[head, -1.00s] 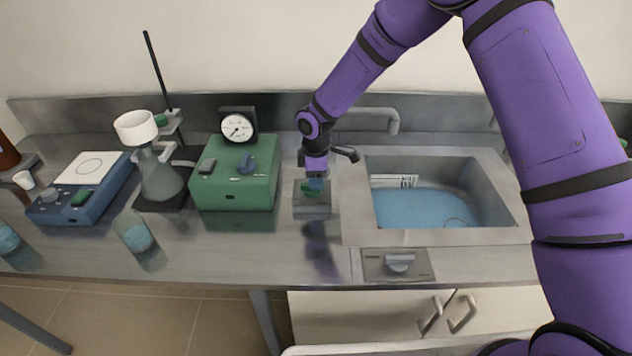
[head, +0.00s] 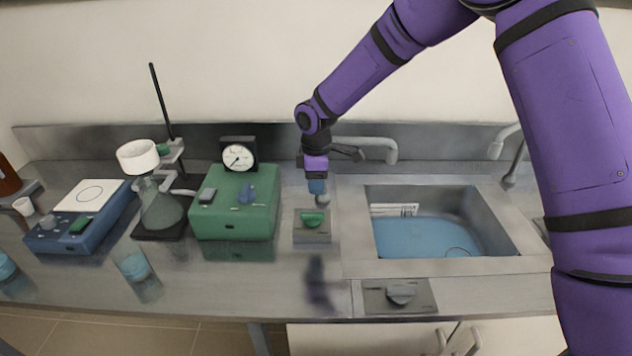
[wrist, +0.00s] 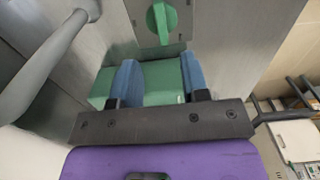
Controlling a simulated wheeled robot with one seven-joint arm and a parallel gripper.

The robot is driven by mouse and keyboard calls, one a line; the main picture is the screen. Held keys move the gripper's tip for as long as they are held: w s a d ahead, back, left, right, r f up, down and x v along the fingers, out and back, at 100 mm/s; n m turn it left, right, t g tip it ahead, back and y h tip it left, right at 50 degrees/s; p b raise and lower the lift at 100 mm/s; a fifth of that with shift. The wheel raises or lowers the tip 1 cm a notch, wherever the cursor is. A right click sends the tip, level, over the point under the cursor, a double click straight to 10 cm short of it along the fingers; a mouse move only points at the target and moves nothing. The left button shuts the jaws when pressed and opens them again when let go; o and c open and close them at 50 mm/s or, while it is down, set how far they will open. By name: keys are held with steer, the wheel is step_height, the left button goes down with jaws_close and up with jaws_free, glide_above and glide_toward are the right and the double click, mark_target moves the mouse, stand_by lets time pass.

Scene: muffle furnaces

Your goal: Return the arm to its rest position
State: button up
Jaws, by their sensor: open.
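My gripper (head: 318,190) hangs from my purple arm above the back of the steel counter, just behind and above a small grey plate with a green knob (head: 312,219). In the wrist view my gripper (wrist: 158,80) shows two blue fingers spread apart with nothing held between them. The green knob (wrist: 162,20) lies beyond the fingertips there, apart from them. The green box (wrist: 160,85) shows behind the fingers.
The green box (head: 235,215) with a dial gauge (head: 238,158) stands left of my gripper. The sink (head: 455,205) is to the right, with a tap (head: 375,145) close behind my wrist. A flask (head: 160,210) on a stand and a blue stirrer (head: 60,235) stand farther left. Another knob plate (head: 375,300) is at the front.

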steer(key=s+d+r+m+t, duration=0.1)
steer(key=s+d+r+m, duration=0.25)
steer(key=d+r, duration=0.35)
steer(key=s+d+r+m+t+h, duration=0.15)
steer(key=s+d+r, duration=0.25)
steer(key=r, duration=0.4)
steer(key=s+d+r+m, duration=0.3)
steer(key=d+r, duration=0.3)
steer(key=r, duration=0.2)
steer(key=s+d+r+m+t, duration=0.1)
steer(key=s+d+r+m, duration=0.1)
steer(key=s, duration=0.6)
steer(key=s+d+r+m+y, duration=0.1)
steer(key=s+d+m, duration=0.3)
steer(key=s, duration=0.4)
steer(key=s+d+r+m+t, duration=0.1)
steer(key=s+d+r+m, duration=0.2)
steer(key=s+d, duration=0.2)
steer(key=s, duration=0.3)
steer(key=shift+d+m+t, duration=0.2)
steer(key=shift+m+t, duration=0.15)
steer(key=shift+m, duration=0.05)
steer(key=shift+y, duration=0.25)
